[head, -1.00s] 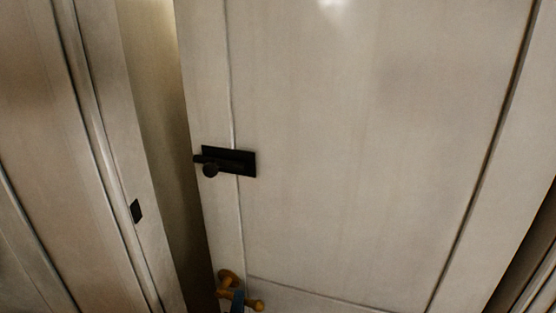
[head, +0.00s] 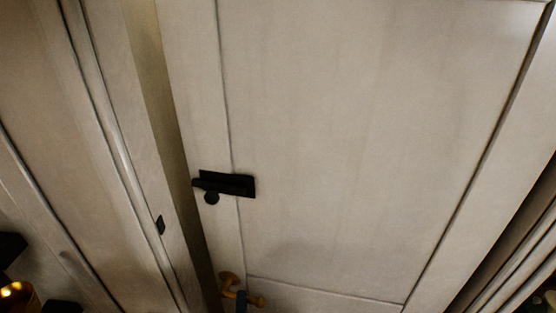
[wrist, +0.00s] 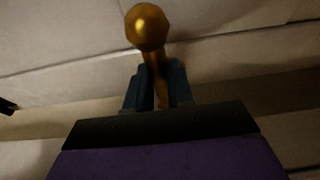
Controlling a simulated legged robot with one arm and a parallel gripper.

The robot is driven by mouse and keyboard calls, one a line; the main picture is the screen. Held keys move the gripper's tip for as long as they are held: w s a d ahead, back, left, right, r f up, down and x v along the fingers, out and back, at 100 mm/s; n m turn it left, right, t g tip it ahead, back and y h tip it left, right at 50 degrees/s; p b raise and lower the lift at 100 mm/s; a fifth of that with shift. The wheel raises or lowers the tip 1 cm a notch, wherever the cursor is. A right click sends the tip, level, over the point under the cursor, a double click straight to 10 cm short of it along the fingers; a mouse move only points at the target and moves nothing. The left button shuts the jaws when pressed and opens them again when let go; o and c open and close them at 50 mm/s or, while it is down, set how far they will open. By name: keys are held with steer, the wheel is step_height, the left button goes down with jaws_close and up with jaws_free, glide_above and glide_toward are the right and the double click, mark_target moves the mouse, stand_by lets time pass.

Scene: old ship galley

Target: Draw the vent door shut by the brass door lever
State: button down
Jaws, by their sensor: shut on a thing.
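The vent door (head: 340,140) is a pale panelled door that fills most of the head view. It stands ajar, with a narrow dark gap along its left edge. The brass door lever (head: 230,281) is low on the door near that edge. It also shows in the wrist view (wrist: 148,28), with its round knob above the fingers. My gripper (wrist: 158,88) is shut on the lever's stem, one blue finger on each side. In the head view only a small blue-dark bit of my gripper (head: 241,301) shows at the lever.
A black latch (head: 225,184) sits on the door above the lever. A small black strike plate (head: 160,225) is on the frame (head: 125,180) left of the gap. Dark and brass-coloured objects (head: 18,295) show at the lower left.

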steer(key=shift+s+f, duration=0.1)
steer(key=shift+s, duration=0.05)
steer(key=s+n+y+p, duration=0.1)
steer(key=s+y+p, duration=0.2)
steer(key=s+p, duration=0.6)
steer(key=shift+n+g+p, duration=0.3)
steer(key=shift+n+p, duration=0.1)
steer(key=shift+p, duration=0.3)
steer(key=shift+w+d, duration=0.1)
